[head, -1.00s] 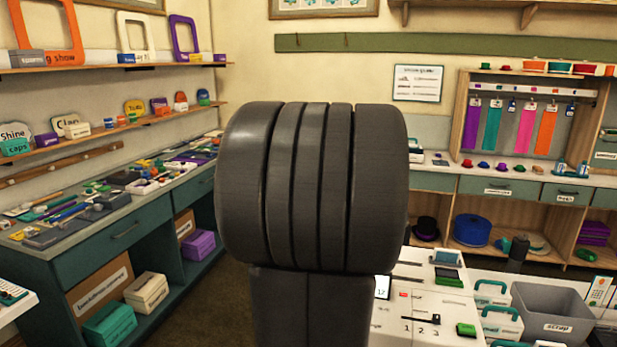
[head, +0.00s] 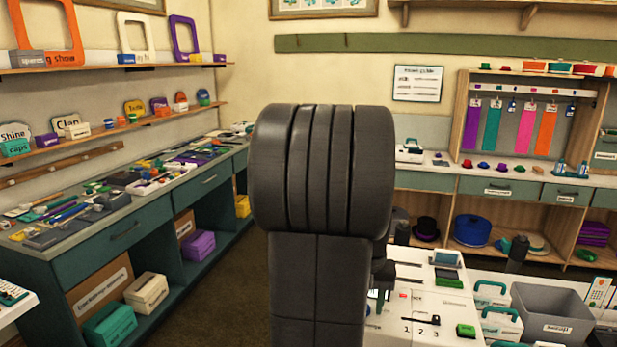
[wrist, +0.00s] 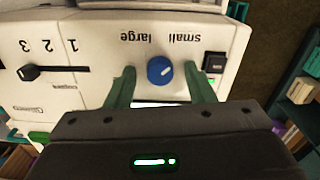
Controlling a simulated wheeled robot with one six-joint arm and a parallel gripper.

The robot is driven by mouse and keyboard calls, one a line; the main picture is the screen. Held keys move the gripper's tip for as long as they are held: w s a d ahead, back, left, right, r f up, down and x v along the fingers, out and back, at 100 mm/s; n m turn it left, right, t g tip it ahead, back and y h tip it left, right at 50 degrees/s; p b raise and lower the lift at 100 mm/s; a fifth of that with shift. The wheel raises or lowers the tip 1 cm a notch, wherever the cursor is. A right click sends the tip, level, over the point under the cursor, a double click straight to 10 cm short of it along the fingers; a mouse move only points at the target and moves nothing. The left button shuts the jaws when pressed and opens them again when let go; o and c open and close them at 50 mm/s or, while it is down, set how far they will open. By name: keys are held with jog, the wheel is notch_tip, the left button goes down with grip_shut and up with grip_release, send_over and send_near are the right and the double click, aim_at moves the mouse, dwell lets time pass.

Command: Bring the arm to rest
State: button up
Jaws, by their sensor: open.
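My arm's dark, ribbed joint stands in the middle of the head view and hides much of what is behind it. My gripper (wrist: 158,80) shows in the wrist view with its two green fingers apart and nothing held between them. A blue knob (wrist: 160,70) with a white pointer mark shows between the fingertips, on a white panel (wrist: 90,45) labelled "small" and "large". I cannot tell whether the fingers touch the panel. In the head view the gripper is not clearly visible.
The white machine (head: 420,290) has a slider marked 1 2 3 (head: 425,320). A grey scrap bin (head: 552,312) stands to its right. A cluttered workbench (head: 125,235) runs along the left. Brown floor is open between bench and machine.

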jog(key=n, duration=0.3)
jog(key=shift+n, duration=0.4)
jog(key=n+b, duration=0.1)
jog(key=n, duration=0.2)
jog(key=shift+n, duration=0.4)
notch_tip(320, 180, up, 12)
jog(key=shift+s+r, duration=0.1)
